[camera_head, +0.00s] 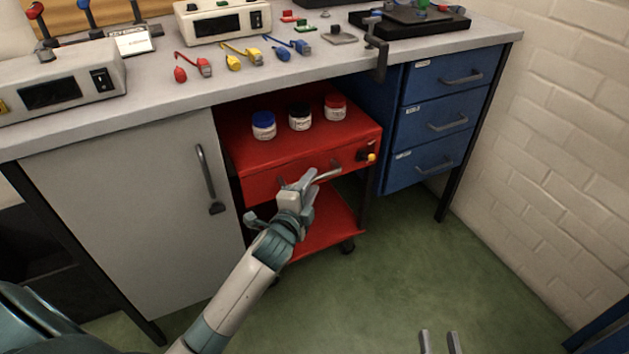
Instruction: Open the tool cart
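The red tool cart (265,155) stands under the workbench between a grey cabinet and blue drawers. Its drawer front has a metal bar handle (331,174) and, at its right end, a dark latch or lock with a yellow tip (366,156). My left gripper (301,184) is at the handle and hides its middle; whether its fingers are closed around the bar is unclear. The drawer looks shut. My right gripper (439,342) shows only as two fingertips at the bottom edge, apart and with nothing between them.
Jars with a blue lid (264,125), black lid (300,117) and red lid (335,107) stand on the cart top. The grey cabinet (130,215) is left, blue drawers (437,120) right. Green floor (420,265) in front is clear. A brick wall bounds the right.

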